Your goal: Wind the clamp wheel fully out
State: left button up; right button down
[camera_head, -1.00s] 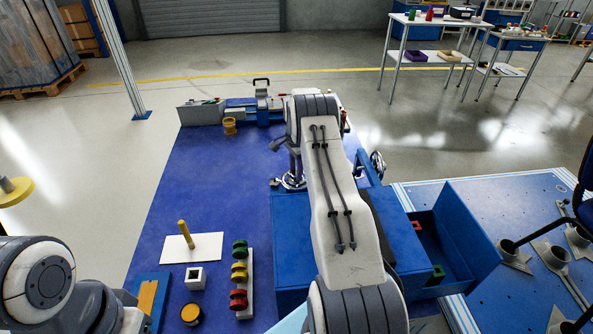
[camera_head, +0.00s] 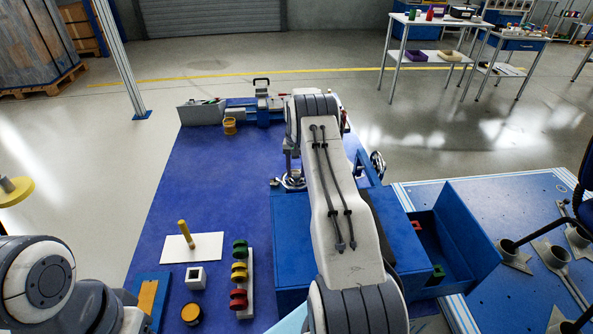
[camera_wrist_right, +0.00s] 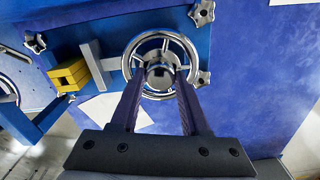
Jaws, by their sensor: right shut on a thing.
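The clamp wheel (camera_wrist_right: 160,64) is a round chrome handwheel with spokes and a central hub, mounted on a blue block; it fills the upper middle of the right wrist view. My right gripper (camera_wrist_right: 161,78) is shut on the wheel at its hub, with one finger on each side. In the head view the wheel's chrome rim (camera_head: 291,181) shows partly, left of my right forearm, and the rest is hidden. How far the wheel is wound cannot be seen. My left arm shows at the lower left of the head view; its gripper is out of view.
A blue drawer (camera_head: 453,262) stands open at right. A white plate with a yellow peg (camera_head: 184,234) and colored spools (camera_head: 239,272) lie left. The blue mat's middle (camera_head: 225,180) is clear.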

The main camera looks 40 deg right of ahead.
jog(key=n, duration=0.7)
jog(key=shift+s, duration=0.15)
jog(key=n, duration=0.7)
jog(key=shift+n, duration=0.3)
jog(key=n, duration=0.3)
jog(key=shift+n, duration=0.3)
jog(key=n, duration=0.3)
jog(key=shift+s+n, duration=0.1)
jog(key=shift+n, duration=0.2)
jog(key=n, duration=0.3)
jog(key=shift+n, duration=2.2)
